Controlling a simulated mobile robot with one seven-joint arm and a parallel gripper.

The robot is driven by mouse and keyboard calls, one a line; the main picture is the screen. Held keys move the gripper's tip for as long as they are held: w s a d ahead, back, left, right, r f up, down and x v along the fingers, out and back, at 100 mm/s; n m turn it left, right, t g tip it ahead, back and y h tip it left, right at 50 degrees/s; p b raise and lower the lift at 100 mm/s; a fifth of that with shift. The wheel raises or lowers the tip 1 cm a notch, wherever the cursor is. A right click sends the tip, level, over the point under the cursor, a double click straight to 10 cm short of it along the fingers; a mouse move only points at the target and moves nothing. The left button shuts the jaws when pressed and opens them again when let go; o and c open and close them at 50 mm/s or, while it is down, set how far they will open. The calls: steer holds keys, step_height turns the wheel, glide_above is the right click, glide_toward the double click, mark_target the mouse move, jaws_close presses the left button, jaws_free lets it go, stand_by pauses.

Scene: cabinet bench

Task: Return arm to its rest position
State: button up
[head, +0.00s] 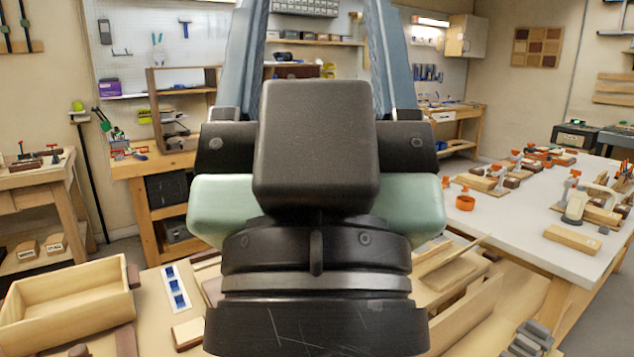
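My gripper (318,40) fills the middle of the head view, seen close up from behind. It has a dark round wrist, a pale green body and a black block on top. Two blue-grey fingers stand well apart and run up past the top edge, so their tips are out of view. Background shelves show between the fingers, and nothing is held in the part that I can see. The gripper is raised in front of the bench and hides the middle of it.
On the near bench are an open wooden box (68,300), a white strip with blue pieces (176,290) and wooden parts (462,310) at right. A white-topped table (510,225) with clamps and blocks stands at right. Another workbench (152,165) stands behind at left.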

step_height(320, 180, up, 16)
steer(key=p, duration=1.4)
steer(key=shift+r, duration=0.1)
